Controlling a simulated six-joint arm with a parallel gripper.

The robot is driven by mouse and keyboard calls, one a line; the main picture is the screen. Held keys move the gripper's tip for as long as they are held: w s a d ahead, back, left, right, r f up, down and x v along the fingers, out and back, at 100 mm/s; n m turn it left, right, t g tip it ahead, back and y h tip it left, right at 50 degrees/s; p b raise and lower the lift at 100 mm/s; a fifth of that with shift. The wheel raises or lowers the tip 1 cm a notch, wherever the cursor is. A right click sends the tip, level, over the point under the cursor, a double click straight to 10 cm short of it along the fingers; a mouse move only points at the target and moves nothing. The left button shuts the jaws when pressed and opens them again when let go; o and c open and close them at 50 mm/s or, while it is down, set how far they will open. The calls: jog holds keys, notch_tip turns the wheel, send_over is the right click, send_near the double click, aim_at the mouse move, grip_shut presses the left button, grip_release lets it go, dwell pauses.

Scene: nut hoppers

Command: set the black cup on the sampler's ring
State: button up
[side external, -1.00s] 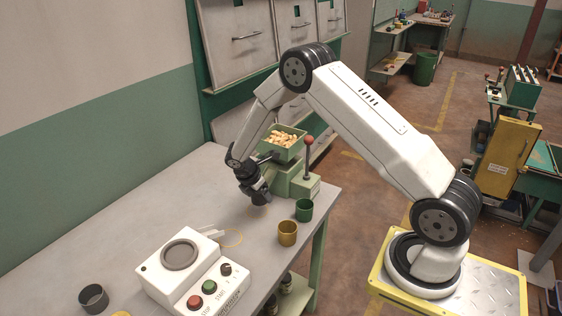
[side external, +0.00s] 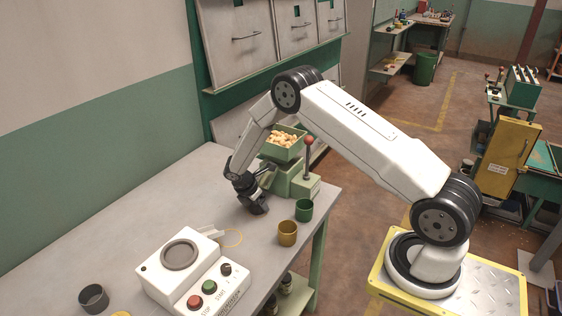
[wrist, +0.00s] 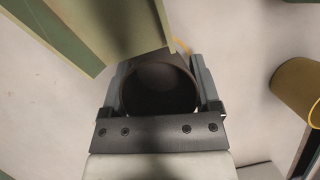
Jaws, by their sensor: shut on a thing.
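My gripper (side external: 258,206) is low over the bench, just left of the green hopper stand. In the wrist view its two fingers (wrist: 160,95) are shut on the sides of the black cup (wrist: 160,76). The cup's round mouth faces the camera and its inside is dark; I cannot tell what it holds. In the side view the gripper mostly hides the cup. The sampler (side external: 160,283) is a white box nearer the camera, with a grey ring (side external: 180,255) on top and red and green buttons. The ring stands empty, away from my gripper.
The green hopper (side external: 283,152) full of nuts, with a red-knobbed lever (side external: 308,142), stands right beside my gripper. A green cup (side external: 304,210) and a yellow cup (side external: 288,233) stand near the bench's right edge. A dark grey cup (side external: 94,298) stands left of the sampler.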

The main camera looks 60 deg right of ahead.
jog(key=shift+f, duration=0.1)
jog(key=o, duration=1.3)
jog(key=shift+r, duration=0.2)
jog(key=v, duration=1.2)
